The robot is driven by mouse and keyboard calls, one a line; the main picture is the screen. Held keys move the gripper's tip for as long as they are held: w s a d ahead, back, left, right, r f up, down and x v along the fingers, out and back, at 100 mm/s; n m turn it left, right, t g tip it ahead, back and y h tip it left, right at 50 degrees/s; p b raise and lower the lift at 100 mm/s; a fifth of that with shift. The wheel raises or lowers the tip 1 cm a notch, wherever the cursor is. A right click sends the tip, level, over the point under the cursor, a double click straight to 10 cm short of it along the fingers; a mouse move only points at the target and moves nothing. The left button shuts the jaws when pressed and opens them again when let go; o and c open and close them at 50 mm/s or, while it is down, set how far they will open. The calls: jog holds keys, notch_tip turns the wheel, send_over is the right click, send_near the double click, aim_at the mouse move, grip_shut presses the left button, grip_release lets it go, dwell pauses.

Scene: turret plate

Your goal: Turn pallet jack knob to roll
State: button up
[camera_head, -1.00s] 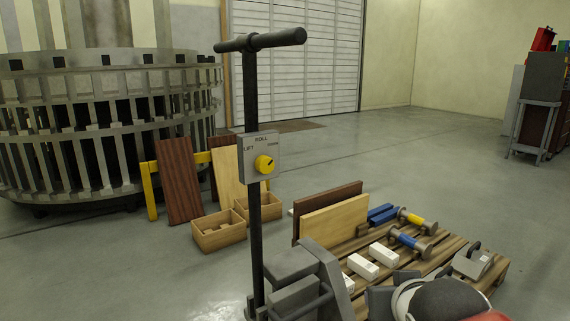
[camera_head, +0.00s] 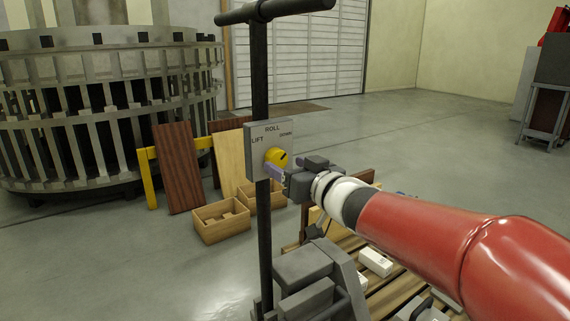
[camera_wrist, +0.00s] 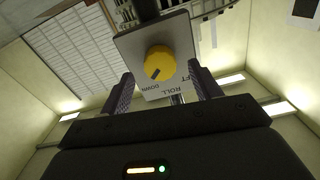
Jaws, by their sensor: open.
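The pallet jack's yellow round knob (camera_head: 277,157) sits on a grey panel (camera_head: 256,138) lettered LIFT, ROLL and DOWN, fixed to the dark upright handle (camera_head: 263,220). The knob's dark mark points up and right, toward DOWN. The knob also shows in the wrist view (camera_wrist: 161,60), with its mark on the side of the word DOWN. My gripper (camera_head: 276,172) is open in front of the panel, close to the knob. In the wrist view its fingers (camera_wrist: 161,76) stand one on each side of the knob, with gaps. Whether the tips reach past the knob's face is unclear.
A crossbar (camera_head: 275,9) tops the handle. Wooden boxes (camera_head: 221,222) and leaning boards (camera_head: 177,172) stand behind it at left, before a large ribbed metal cylinder (camera_head: 95,110). A loaded pallet (camera_head: 388,290) lies below my arm. Open floor spreads right.

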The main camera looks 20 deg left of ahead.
aim_at(276, 159)
jog(key=shift+x, duration=1.3)
jog(key=c, duration=1)
